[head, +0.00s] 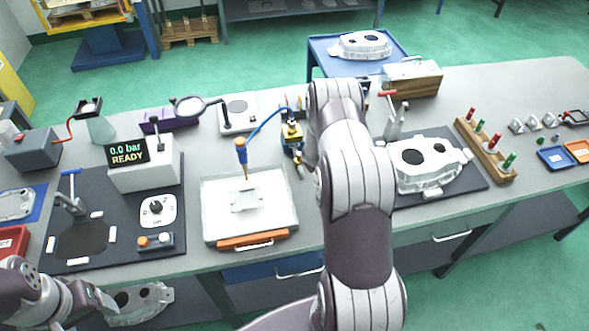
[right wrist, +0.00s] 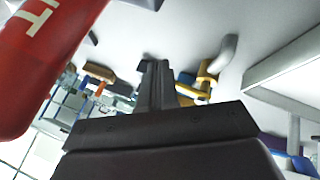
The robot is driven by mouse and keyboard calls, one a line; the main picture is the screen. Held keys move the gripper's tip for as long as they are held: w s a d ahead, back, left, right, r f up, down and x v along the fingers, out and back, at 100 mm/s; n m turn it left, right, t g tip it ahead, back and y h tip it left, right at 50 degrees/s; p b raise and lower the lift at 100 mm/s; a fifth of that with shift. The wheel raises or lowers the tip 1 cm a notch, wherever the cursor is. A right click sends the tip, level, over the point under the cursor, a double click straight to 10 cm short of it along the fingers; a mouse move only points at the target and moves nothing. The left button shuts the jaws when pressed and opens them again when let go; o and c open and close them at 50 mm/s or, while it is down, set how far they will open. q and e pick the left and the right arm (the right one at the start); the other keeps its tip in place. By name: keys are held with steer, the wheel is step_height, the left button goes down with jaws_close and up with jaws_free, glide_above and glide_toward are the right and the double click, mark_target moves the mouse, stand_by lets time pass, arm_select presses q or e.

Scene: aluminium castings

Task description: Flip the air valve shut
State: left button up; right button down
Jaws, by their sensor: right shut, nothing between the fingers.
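A yellow fitting (head: 291,130), which I take to be the air valve, stands on the bench just left of my right arm in the head view. A blue hose (head: 265,124) runs from it to a blue nozzle (head: 241,152). Its lever position is too small to tell. In the right wrist view a yellow part (right wrist: 206,78) shows just right of my right gripper (right wrist: 156,68), which is shut and empty. Whether they touch is unclear. In the head view my arm hides that gripper. My left gripper (head: 100,299) is low at the left; its jaws are unclear.
A display box (head: 143,172) reads 0.0 bar, READY. A white tray (head: 215,232) lies under the nozzle. A large casting (head: 430,172) sits right of my arm. A red cylindrical thing (right wrist: 40,65) is very close in the right wrist view.

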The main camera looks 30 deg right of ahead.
steer(key=shift+w+d, duration=0.35)
steer(key=shift+d, duration=0.1)
steer(key=shift+d+r, duration=0.1)
steer(key=shift+w, duration=0.1)
steer(key=shift+w+d+r, duration=0.1)
steer(key=shift+r, duration=0.4)
steer(key=b+v, duration=0.1)
steer(key=v, duration=1.1)
steer(key=shift+s+a+f, duration=0.25)
steer(key=shift+s+f, duration=0.05)
